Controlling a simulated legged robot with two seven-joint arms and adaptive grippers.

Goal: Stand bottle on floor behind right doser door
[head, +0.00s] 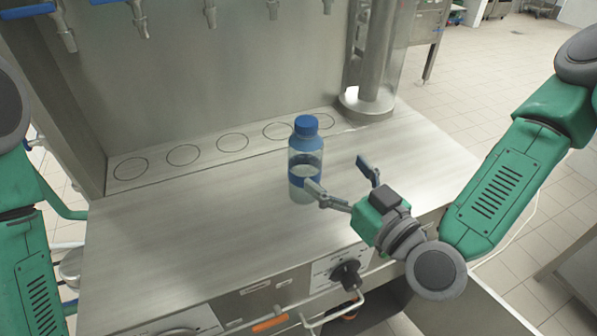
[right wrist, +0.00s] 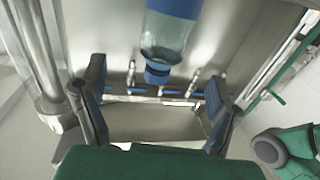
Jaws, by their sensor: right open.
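A clear bottle with a blue cap and a blue band (head: 305,160) stands upright on the steel worktop, near its middle. My right gripper (head: 338,175) is open just to the right of the bottle; one fingertip overlaps its lower edge in the head view. I cannot tell whether they touch. In the right wrist view the bottle (right wrist: 168,40) appears cap-down, beyond and between the spread fingers (right wrist: 155,80). An open door panel (head: 472,305) shows below the worktop at the right, beside a dark compartment (head: 375,312). My left gripper is out of view; only its arm shows.
The steel worktop (head: 190,235) is otherwise clear, with several marked circles along its back. Taps (head: 140,20) hang above. A steel column (head: 372,60) stands at the back right. A black knob (head: 347,275) and a white handle (head: 330,318) are on the front. Tiled floor (head: 560,210) lies right.

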